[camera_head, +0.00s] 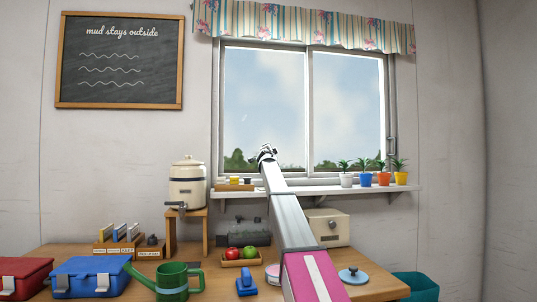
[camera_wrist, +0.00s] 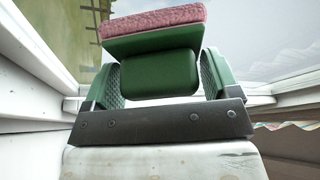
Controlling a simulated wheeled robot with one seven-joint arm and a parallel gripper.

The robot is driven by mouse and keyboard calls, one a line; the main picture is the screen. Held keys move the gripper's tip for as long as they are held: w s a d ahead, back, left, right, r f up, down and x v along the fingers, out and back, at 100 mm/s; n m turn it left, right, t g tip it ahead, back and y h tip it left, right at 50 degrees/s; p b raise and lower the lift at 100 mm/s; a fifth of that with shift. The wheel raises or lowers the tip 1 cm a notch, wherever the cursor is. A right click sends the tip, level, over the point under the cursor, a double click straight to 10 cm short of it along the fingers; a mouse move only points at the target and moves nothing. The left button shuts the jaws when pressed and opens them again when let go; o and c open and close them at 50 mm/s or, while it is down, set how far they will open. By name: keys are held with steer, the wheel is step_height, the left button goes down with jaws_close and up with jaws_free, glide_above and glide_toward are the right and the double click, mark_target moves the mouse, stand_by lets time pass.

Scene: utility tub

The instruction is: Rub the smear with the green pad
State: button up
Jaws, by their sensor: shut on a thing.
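My gripper (camera_head: 266,153) is raised in front of the lower part of the window (camera_head: 264,92), above the sill. In the wrist view my gripper (camera_wrist: 162,85) is shut on a green pad (camera_wrist: 158,74), a green block with a rough pink face (camera_wrist: 154,19) pointing away from the wrist. The pad sits between the two green-lined fingers. I cannot tell whether the pink face touches the glass. A faint pale mark (camera_head: 244,117) shows on the left pane, up and left of my gripper; I cannot tell for sure whether it is the smear.
The sill (camera_head: 340,190) carries a wooden tray (camera_head: 235,187) with a yellow item left of my arm, and several potted plants (camera_head: 382,178) at right. The window's middle frame (camera_head: 309,110) stands right of my gripper. A striped valance (camera_head: 310,28) hangs above.

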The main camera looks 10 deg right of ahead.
steer(key=d, duration=0.3)
steer(key=shift+d, duration=0.4)
steer(key=shift+a, duration=0.15)
steer(key=shift+w+a+r, duration=0.1)
steer(key=shift+w+a, duration=0.05)
steer(key=shift+a, duration=0.95)
steer(key=shift+w+a, duration=0.15)
steer(key=shift+a, duration=0.95)
steer(key=shift+s+a, duration=0.15)
steer(key=shift+a, duration=3.65)
steer(key=shift+s, duration=0.15)
steer(key=s, duration=0.6)
steer(key=shift+d, duration=0.15)
